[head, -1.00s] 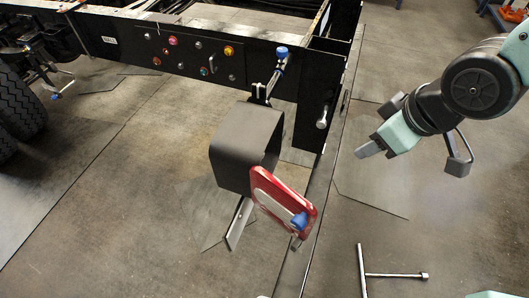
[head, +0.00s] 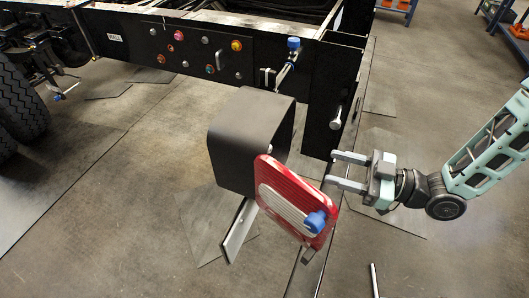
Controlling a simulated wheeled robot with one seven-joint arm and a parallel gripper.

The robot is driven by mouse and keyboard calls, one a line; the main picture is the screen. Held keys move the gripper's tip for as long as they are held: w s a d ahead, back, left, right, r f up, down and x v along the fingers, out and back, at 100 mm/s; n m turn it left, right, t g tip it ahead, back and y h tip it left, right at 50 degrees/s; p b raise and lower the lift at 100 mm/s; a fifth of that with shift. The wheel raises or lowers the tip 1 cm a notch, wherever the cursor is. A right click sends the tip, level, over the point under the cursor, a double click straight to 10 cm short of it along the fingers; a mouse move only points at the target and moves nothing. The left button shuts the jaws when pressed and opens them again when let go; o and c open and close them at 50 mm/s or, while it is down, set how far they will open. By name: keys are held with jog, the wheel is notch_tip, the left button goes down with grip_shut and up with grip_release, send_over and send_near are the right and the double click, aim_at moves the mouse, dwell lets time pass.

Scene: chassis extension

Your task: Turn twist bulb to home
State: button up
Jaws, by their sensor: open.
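A blue knob (head: 316,221) sits on the lower right of the face of a red and white lamp-like panel (head: 292,172). Another blue knob (head: 293,43) tops a metal rod on the black chassis. I cannot tell for certain which is the twist bulb, nor its turn angle. My gripper (head: 333,169) is open with nothing between its two grey fingers. It points left, just right of the red panel and above its blue knob in the picture. One fingertip appears close to the panel's edge; contact cannot be told.
A black curved guard (head: 245,140) stands behind the red panel. The black chassis beam (head: 130,50) carries several coloured lights and a lever. A silver handle (head: 336,118) is on the chassis end post. A metal rod (head: 374,280) lies on the floor. The floor at right is mostly clear.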

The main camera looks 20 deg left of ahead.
aim_at(271, 149)
jog(key=a+p, duration=0.1)
jog(key=a, duration=1)
jog(key=a+p, duration=0.1)
jog(key=a, duration=0.5)
jog(key=shift+w+a+p, duration=0.15)
jog(key=shift+w+p, duration=0.1)
jog(key=shift+p, duration=0.1)
jog(key=c, duration=1)
